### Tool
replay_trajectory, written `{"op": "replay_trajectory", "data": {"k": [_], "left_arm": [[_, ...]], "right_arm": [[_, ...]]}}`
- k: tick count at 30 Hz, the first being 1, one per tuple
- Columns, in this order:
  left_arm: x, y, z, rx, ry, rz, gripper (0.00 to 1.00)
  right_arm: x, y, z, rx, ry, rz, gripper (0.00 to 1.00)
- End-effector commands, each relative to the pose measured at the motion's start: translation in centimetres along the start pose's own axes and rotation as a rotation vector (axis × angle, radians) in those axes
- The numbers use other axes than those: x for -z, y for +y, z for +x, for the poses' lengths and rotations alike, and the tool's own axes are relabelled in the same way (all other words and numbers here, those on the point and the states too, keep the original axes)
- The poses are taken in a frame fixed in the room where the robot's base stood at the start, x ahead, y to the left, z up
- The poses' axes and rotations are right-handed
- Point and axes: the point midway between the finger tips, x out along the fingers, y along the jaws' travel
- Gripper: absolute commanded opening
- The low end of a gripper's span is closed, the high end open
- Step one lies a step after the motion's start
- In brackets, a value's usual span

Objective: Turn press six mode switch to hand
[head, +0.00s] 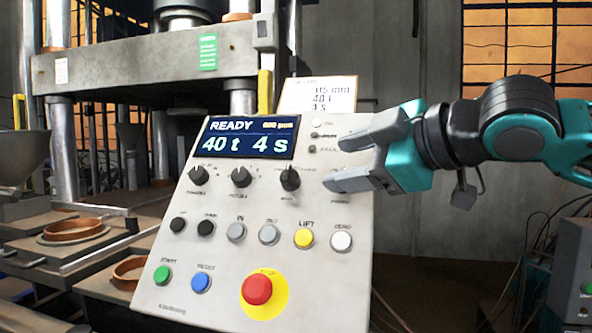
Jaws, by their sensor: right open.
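The press control panel (222,262) is a tilted light-grey box with a lit display (250,138) reading READY, 40 t, 4 s. Three black rotary knobs stand in a row below the display: a left knob (198,176), a middle knob (241,177) and a right knob (290,178). Their small labels are too blurred to tell which is the mode switch. My right gripper (338,163) is open and empty, to the right of the right knob, its fingers pointing left over the panel's right part. Its fingers may hide part of the panel. My left gripper is not in view.
Below the knobs are several buttons, including a yellow LIFT button (304,238), a green button (162,274), a blue button (201,282) and a red mushroom button (257,289). A note card (318,95) stands behind the panel. The press (150,60) stands behind, left.

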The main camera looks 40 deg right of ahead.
Motion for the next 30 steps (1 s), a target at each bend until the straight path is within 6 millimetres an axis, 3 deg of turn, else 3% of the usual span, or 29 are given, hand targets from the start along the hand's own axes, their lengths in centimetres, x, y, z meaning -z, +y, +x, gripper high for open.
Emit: {"op": "replay_trajectory", "data": {"k": [13,30], "left_arm": [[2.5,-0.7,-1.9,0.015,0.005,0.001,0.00],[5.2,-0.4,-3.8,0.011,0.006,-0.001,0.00]], "right_arm": [[0.3,0.2,5.2,0.007,0.002,0.006,0.60],[0.1,0.2,9.7,0.000,0.004,0.004,0.60]]}}
